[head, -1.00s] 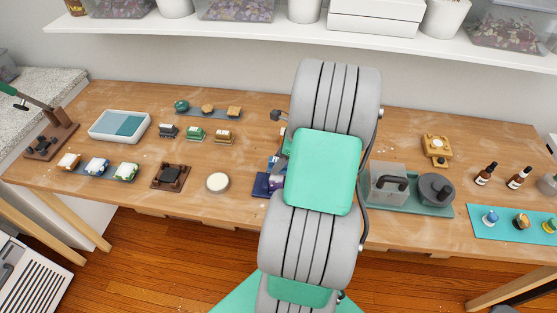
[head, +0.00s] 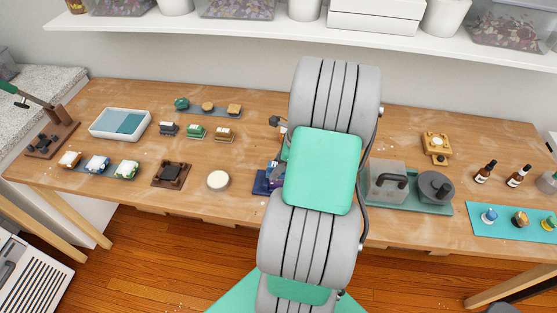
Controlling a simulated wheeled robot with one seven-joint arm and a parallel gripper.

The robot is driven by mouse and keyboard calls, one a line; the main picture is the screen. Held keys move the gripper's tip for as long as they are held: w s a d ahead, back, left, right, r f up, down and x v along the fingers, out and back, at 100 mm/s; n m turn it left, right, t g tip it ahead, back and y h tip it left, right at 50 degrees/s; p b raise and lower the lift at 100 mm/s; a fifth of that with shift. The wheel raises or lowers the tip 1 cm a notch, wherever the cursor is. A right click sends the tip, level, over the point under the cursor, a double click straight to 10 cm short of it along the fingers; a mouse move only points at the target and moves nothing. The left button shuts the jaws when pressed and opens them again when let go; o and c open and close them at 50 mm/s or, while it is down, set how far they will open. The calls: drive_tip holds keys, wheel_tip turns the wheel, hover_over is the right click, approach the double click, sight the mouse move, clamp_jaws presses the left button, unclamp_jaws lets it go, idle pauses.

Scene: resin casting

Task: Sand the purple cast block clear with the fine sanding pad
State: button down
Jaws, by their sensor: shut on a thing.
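My arm stands across the middle of the view and hides my gripper and whatever it holds. A small part of a purple thing (head: 274,171), perhaps the cast block, shows at the left edge of the arm. It is at a dark blue mat or base (head: 262,184); the arm covers the rest. Three small blocks, one black (head: 169,129), one green (head: 196,132) and one tan (head: 223,135), stand in a row left of the arm. I cannot tell which pad is the fine one, nor whether a pad touches the purple thing.
The wooden bench (head: 240,210) also holds a water tray (head: 120,124), a dark clamp block (head: 171,174), a round white disc (head: 218,181), a clear box (head: 386,182) and a grey pot (head: 436,186) right of my arm. Bottles stand further right. A shelf (head: 250,35) runs above.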

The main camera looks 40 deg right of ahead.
drive_tip(key=shift+s+a+r+p, duration=0.15)
drive_tip(key=shift+s+a+p, duration=0.4)
drive_tip(key=shift+a, duration=0.25)
drive_tip(key=shift+s+a+f, duration=0.1)
drive_tip(key=shift+f, duration=0.15)
drive_tip(key=shift+w+d+r, duration=0.1)
drive_tip(key=shift+w+d, duration=0.5)
drive_tip(key=shift+d, duration=0.25)
drive_tip(key=shift+w+d, duration=0.6)
drive_tip(key=shift+d, duration=0.25)
drive_tip(key=shift+a+p, duration=0.1)
drive_tip(key=shift+p, duration=0.2)
drive_tip(key=shift+s+a+p, duration=0.55)
drive_tip(key=shift+s+a, duration=0.15)
drive_tip(key=shift+a, duration=0.2)
drive_tip(key=shift+s+a+f, duration=0.2)
drive_tip(key=shift+s+a, duration=0.3)
drive_tip(key=shift+a, duration=0.2)
